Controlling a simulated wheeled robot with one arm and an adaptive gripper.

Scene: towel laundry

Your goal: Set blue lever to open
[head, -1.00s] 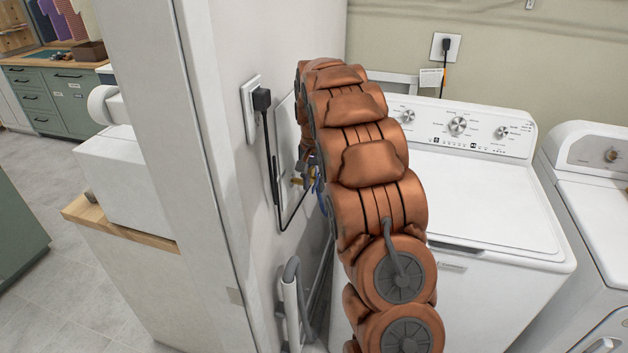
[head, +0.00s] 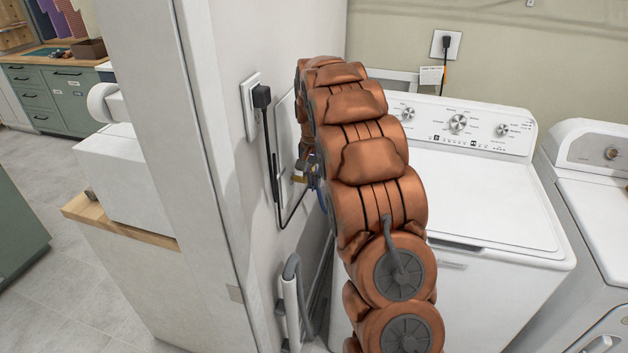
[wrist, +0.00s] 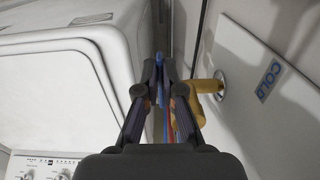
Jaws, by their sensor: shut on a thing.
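The blue lever (wrist: 160,92) shows in the wrist view as a thin blue strip between my fingertips. My gripper (wrist: 162,74) is shut on it. A brass-yellow valve body (wrist: 207,87) comes out of the wall plate just right of the fingers, in front of a round metal collar. The plate (wrist: 285,75) carries a blue "COLD" label. In the head view the brass valve (head: 299,177) and my gripper (head: 309,165) show only in part, left of my arm. My arm hides much of the valve area there, and the lever's exact angle is unclear.
A white washer (head: 490,200) stands right of my arm, with another white machine (head: 600,200) beyond. The wall on the left has an outlet (head: 250,105) with a black plug and hanging cord. A grey hose (head: 292,275) hangs low. Red and blue lines pass close to my fingers.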

